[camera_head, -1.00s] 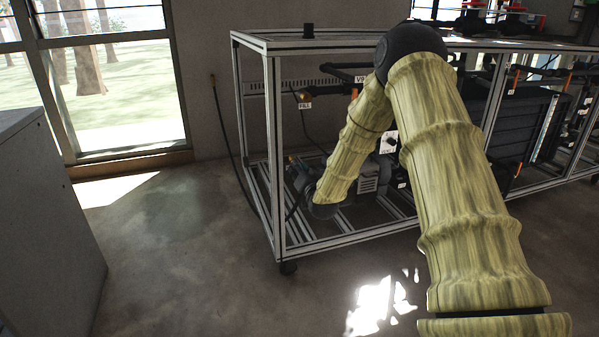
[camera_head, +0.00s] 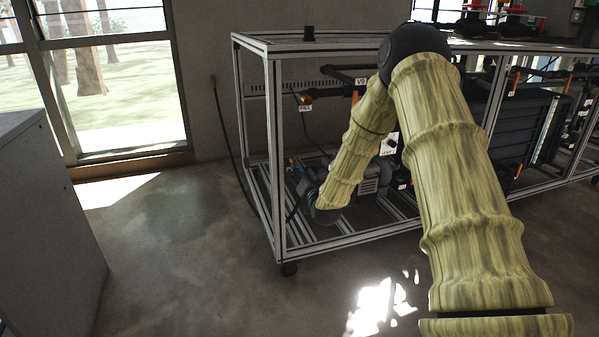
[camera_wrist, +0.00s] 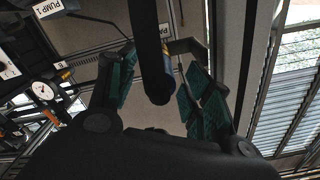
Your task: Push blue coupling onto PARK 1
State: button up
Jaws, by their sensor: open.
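In the wrist view my gripper (camera_wrist: 160,82) is open, with a teal-padded finger on each side of a thick black hose or rod (camera_wrist: 146,45). A narrow blue band, apparently the blue coupling (camera_wrist: 167,68), shows along the right side of this black piece, between the fingers. Most of it is hidden, and I cannot tell whether either finger touches it. A brownish bracket (camera_wrist: 187,46) is close behind the right fingertip. I cannot read any PARK 1 label. In the head view my arm hides the gripper, low inside the frame's left end.
An aluminium-profile frame (camera_head: 277,160) surrounds the arm's end. A grey motor-like unit (camera_head: 371,182) is just right of it. The wrist view shows a PUMP 1 label (camera_wrist: 48,8) and a dial gauge (camera_wrist: 42,91) at left. A grey cabinet (camera_head: 45,230) stands left, with open floor between.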

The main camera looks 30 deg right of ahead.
jog(key=p+v, duration=0.2)
jog(key=v, duration=0.3)
jog(key=shift+s, duration=0.15)
jog(key=shift+s, duration=0.1)
jog(key=v, duration=1.1)
jog(key=shift+s, duration=0.4)
